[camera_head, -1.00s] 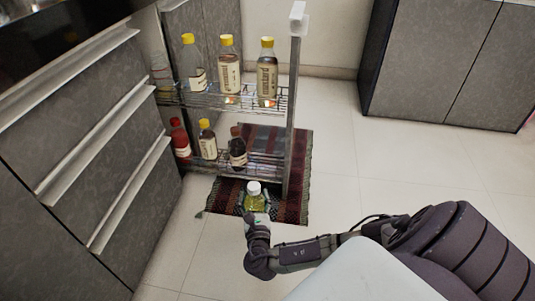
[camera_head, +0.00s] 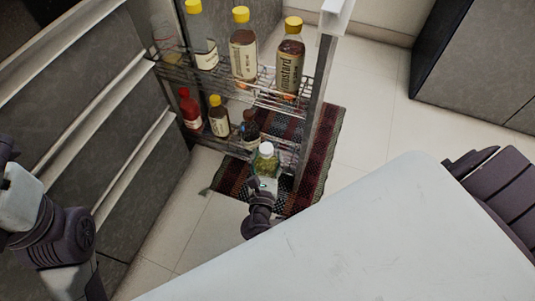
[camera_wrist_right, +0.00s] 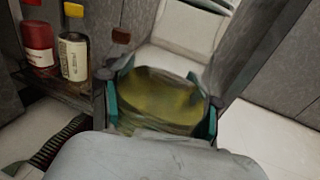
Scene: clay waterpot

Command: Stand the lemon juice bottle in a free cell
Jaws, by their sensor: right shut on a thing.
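The lemon juice bottle (camera_head: 265,163), yellow-green with a white cap, is upright in my right gripper (camera_head: 262,172). In the right wrist view the bottle (camera_wrist_right: 165,95) sits large and blurred between the teal finger pads of my right gripper (camera_wrist_right: 160,105). In the head view it appears just in front of the pull-out rack's lower shelf (camera_head: 225,143), near the dark bottle (camera_head: 249,130). Whether it touches the shelf I cannot tell. The bottle's base and the cells behind it are hidden. My left arm shows at the left edge; its fingers are unclear or cut off.
The lower shelf also holds a red bottle (camera_head: 189,108) and a yellow-capped bottle (camera_head: 218,117). The upper shelf (camera_head: 225,82) holds several bottles above. A metal post (camera_head: 314,95) stands at the rack's right end. A patterned rug (camera_head: 320,150) lies below.

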